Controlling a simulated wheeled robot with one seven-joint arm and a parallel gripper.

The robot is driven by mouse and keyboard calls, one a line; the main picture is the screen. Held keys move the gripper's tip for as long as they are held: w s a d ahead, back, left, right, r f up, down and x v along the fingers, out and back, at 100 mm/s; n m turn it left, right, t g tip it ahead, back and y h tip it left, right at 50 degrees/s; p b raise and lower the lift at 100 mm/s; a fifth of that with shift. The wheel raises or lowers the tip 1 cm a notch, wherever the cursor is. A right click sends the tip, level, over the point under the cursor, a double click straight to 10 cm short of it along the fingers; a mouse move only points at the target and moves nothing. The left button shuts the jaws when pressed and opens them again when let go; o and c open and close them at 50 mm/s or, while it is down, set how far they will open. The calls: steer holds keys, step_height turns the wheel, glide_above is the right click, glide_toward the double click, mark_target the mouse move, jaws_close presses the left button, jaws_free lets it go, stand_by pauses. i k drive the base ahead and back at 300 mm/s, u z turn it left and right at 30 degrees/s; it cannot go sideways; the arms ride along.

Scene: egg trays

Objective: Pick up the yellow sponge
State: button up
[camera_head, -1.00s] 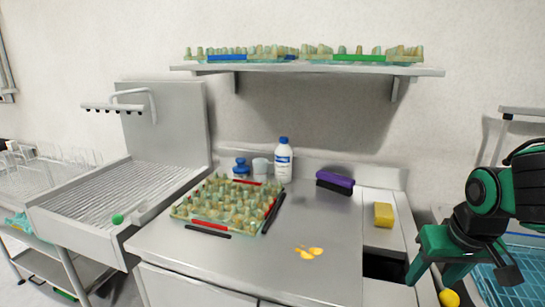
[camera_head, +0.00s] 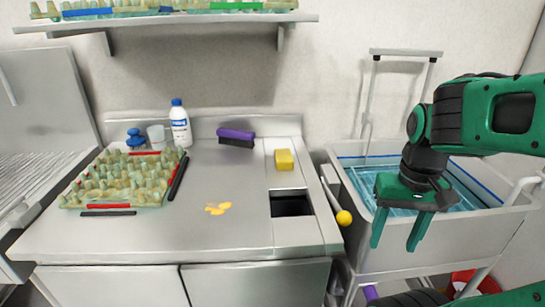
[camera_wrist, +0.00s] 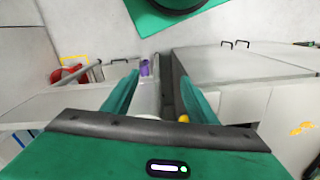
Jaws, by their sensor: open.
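The yellow sponge (camera_head: 285,160) lies on the light panel at the right side of the metal counter, behind a dark square opening. My green gripper (camera_head: 396,240) is open and empty, with its fingers pointing down. It is in front of the blue-lined cart, to the right of the sponge and apart from it. In the wrist view my two green fingers (camera_wrist: 160,95) stand spread with nothing held between them. The sponge cannot be made out in the wrist view.
A purple brush (camera_head: 236,137) lies left of the sponge. A white bottle (camera_head: 180,127) and an egg tray (camera_head: 110,206) stand farther left. A yellow spill (camera_head: 218,208) marks the counter. A yellow ball (camera_head: 344,218) sits by its right edge. A shelf (camera_head: 200,21) hangs above.

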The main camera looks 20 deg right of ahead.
mark_target(284, 159)
steer(key=z, duration=0.85)
steer(key=i, duration=0.35)
steer(key=u, duration=0.65)
